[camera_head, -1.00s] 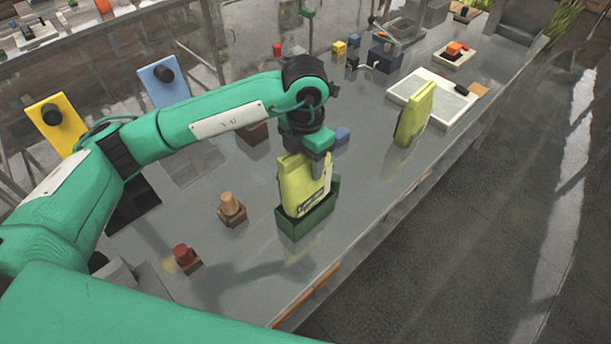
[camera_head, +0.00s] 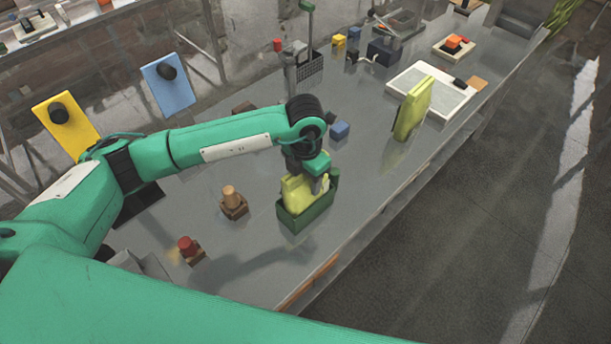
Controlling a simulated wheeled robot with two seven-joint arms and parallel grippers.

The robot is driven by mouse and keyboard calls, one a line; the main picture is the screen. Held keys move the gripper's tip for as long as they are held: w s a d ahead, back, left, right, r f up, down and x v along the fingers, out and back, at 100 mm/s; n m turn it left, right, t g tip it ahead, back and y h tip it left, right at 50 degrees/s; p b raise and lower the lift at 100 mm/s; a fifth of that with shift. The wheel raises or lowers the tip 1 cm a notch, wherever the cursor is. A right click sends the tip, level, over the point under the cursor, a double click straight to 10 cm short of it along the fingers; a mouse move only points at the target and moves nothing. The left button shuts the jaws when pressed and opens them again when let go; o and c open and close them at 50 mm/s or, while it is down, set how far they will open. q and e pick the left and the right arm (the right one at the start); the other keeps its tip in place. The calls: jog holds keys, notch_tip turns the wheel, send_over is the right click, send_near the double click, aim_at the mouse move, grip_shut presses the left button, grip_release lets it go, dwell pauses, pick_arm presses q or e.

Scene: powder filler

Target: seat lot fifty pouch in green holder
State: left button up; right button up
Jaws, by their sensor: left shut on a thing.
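A yellow-green pouch (camera_head: 296,196) stands upright inside the green holder (camera_head: 302,218), with its lower part hidden behind the holder's wall. My left gripper (camera_head: 312,176) is shut on the top of this pouch from above. The lot label cannot be read from here. A second yellow-green pouch (camera_head: 412,108) stands upright on the table to the right, apart from the gripper. My right gripper is not in view.
A brown block with a tan knob (camera_head: 232,202) and one with a red knob (camera_head: 188,249) stand left of the holder. A small blue block (camera_head: 340,131) is behind it. A white tray (camera_head: 405,82) lies farther back. The table's front edge is close on the right.

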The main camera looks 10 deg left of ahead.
pick_arm(q)
jog(key=o, duration=1.2)
jog(key=shift+r, duration=0.4)
notch_tip(320, 180, up, 10)
jog(key=b, duration=0.4)
jog(key=shift+r+b, duration=0.25)
jog(key=shift+b, duration=0.1)
jog(key=shift+r, duration=0.45)
jog(key=shift+r, duration=0.1)
